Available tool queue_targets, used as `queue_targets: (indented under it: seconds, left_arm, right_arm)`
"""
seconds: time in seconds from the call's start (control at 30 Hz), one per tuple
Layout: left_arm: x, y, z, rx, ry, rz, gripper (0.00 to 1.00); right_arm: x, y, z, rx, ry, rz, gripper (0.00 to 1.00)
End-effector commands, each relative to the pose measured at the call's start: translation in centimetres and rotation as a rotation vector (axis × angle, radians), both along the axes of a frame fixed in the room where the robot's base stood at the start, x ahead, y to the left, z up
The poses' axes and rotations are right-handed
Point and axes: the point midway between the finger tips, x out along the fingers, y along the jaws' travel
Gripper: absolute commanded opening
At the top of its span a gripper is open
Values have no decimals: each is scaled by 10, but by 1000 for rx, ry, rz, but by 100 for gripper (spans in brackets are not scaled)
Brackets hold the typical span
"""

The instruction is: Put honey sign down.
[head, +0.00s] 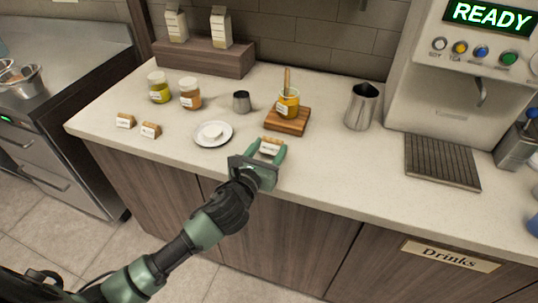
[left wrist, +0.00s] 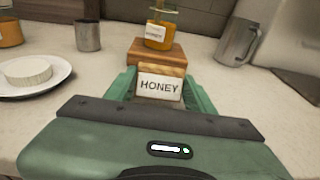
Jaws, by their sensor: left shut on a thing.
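The honey sign (head: 270,147) is a small wooden block with a white label. In the left wrist view the sign (left wrist: 160,86) reads HONEY and faces me, upright. My left gripper (head: 267,152) is shut on it, with a green finger on each side. It is at the front of the wooden board (head: 287,121); whether it touches the counter I cannot tell. The honey jar (head: 288,104) with a wooden stick stands on that board, and it also shows in the left wrist view (left wrist: 160,30). My right gripper is not in view.
A white plate with a round white piece (head: 212,132) lies left of the board. A small metal cup (head: 242,101) and a metal pitcher (head: 361,106) stand either side. Two other signs (head: 137,125) and two jars (head: 174,91) are further left. The coffee machine (head: 460,70) stands right.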

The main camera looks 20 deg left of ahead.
Motion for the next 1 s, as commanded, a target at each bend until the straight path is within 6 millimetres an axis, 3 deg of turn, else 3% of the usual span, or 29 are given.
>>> queue_targets:
  seconds: [0.03,0.13,0.53,0.57,0.6,1.0]
  left_arm:
    - [0,0,-11,-1,3,2,15]
    - [0,0,-18,-2,0,1,15]
    - [0,0,-22,0,0,1,15]
    - [0,0,-21,0,0,1,62]
    - [0,0,-21,0,0,1,73]
    - [-1,0,-17,0,-1,0,76]
  right_arm:
    - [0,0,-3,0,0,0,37]
    - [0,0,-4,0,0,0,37]
    - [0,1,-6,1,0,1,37]
    - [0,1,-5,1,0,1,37]
    - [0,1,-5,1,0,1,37]
    - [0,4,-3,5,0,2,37]
